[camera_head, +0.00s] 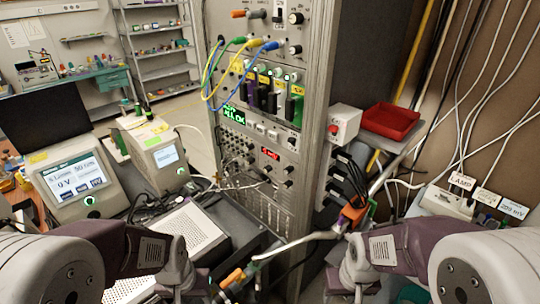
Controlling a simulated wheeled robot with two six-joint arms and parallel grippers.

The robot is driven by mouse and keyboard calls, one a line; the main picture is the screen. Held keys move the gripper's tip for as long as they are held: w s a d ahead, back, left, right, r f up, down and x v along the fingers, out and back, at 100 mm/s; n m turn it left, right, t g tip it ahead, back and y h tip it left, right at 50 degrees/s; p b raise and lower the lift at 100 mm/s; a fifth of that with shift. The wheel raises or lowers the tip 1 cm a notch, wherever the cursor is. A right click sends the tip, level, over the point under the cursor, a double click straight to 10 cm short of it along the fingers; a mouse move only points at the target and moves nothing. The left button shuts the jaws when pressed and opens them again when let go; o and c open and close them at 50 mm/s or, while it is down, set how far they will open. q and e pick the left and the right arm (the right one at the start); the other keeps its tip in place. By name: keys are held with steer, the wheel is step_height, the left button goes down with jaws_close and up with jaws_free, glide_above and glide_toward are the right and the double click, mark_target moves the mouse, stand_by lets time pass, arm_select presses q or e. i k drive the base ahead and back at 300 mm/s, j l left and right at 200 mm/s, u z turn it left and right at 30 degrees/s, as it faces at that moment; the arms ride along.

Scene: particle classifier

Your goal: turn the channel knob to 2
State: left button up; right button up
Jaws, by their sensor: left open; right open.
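The tall instrument rack (318,60) stands in the middle. Several small knobs show on it, and their labels are too small to read, so I cannot tell which is the channel knob. A black knob with a pale face (295,17) is at the top right of its front. A dark knob (295,49) sits below that. Further small knobs lie near a red display (270,154). My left gripper (207,287) and my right gripper (338,284) are low at the bottom edge, apart from the knobs. Both are open; their fingertips are hard to make out.
Blue, yellow and green cables (232,62) hang across the rack's upper front. A pale cable (300,240) crosses between my arms. A grey instrument box (190,238) lies left of the rack. A red tray (390,121) and a red button box (344,124) are at right.

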mark_target(267, 170)
steer(key=i+l+u, duration=0.2)
steer(key=u, duration=0.2)
steer(key=i+l+u, duration=0.2)
steer(key=u, duration=0.2)
steer(key=i+l+u, duration=0.15)
steer(key=l+u, duration=0.3)
steer(key=j, duration=0.1)
